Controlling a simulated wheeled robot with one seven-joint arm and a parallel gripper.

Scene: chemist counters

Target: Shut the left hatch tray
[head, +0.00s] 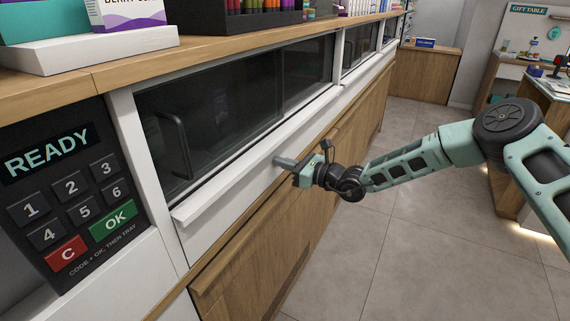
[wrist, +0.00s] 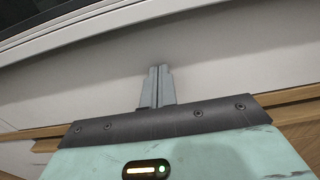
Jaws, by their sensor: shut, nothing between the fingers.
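The left hatch tray front (head: 215,228) is a white panel with a ledge along its top, below a dark glass hatch window (head: 225,105). It looks flush or nearly flush with the counter front; I cannot tell whether a gap is left. My gripper (head: 277,160) is shut and empty, its fingertips at the white panel near the right part of the hatch. In the wrist view the closed fingers (wrist: 160,70) point at the white panel (wrist: 215,60). Whether they touch it cannot be told.
A keypad (head: 75,190) reading READY is left of the hatch. A wooden counter top (head: 110,75) with boxes runs above. Wooden cabinet doors (head: 285,245) lie below. Grey floor (head: 400,240) is clear to the right. A gift table (head: 510,70) stands at the back right.

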